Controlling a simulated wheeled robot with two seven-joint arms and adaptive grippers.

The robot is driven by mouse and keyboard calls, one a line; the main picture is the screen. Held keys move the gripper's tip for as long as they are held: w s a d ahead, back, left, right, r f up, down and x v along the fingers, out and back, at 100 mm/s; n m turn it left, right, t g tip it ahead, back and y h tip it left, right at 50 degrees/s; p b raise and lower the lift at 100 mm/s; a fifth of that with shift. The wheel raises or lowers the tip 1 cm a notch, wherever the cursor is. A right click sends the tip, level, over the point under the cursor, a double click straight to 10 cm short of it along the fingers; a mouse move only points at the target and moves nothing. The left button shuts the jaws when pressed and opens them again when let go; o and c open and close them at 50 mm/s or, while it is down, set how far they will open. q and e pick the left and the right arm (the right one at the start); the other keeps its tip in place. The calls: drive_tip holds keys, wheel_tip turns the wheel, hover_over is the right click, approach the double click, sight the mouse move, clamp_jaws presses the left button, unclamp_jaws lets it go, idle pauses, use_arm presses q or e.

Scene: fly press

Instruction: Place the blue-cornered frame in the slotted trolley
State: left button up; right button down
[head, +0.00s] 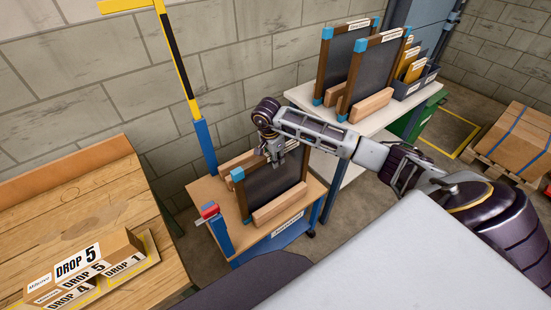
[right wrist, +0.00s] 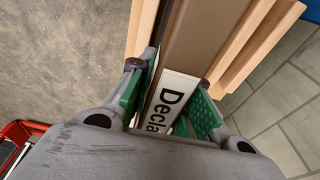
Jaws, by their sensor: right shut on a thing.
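The blue-cornered frame (head: 272,184), a dark panel with a brown border, stands about upright over the slotted trolley (head: 262,243). Its lower edge is hidden behind the front wooden rail (head: 280,204). My right gripper (head: 274,158) is shut on its top edge. In the right wrist view my right gripper (right wrist: 168,104) has green pads on both sides of the frame's brown edge (right wrist: 196,42), at a white label. Wooden rails show on both sides of the frame there. I cannot tell whether the frame rests on the slot's bottom. My left gripper is not in view.
A white table (head: 300,95) behind holds two similar frames (head: 372,75) in wooden rails and a dark bin (head: 412,85). A wooden bench (head: 90,200) with labelled drop boxes is at left. A yellow-black post (head: 180,65) and a red clamp-like part (head: 209,210) stand near the trolley.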

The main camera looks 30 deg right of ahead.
drive_tip(key=shift+f, duration=0.1)
idle(0.3)
drive_tip(key=c, duration=1.3)
unclamp_jaws()
drive_tip(key=shift+a+r+b, duration=0.15)
drive_tip(key=shift+a+r, duration=0.15)
drive_tip(key=shift+r, duration=1.7)
drive_tip(key=shift+a+r+b, duration=0.1)
drive_tip(key=shift+a+r, duration=0.25)
drive_tip(key=shift+r, duration=1.7)
drive_tip(key=shift+a+r+b, duration=0.15)
drive_tip(key=shift+a+r, duration=0.15)
drive_tip(key=shift+r, duration=1.7)
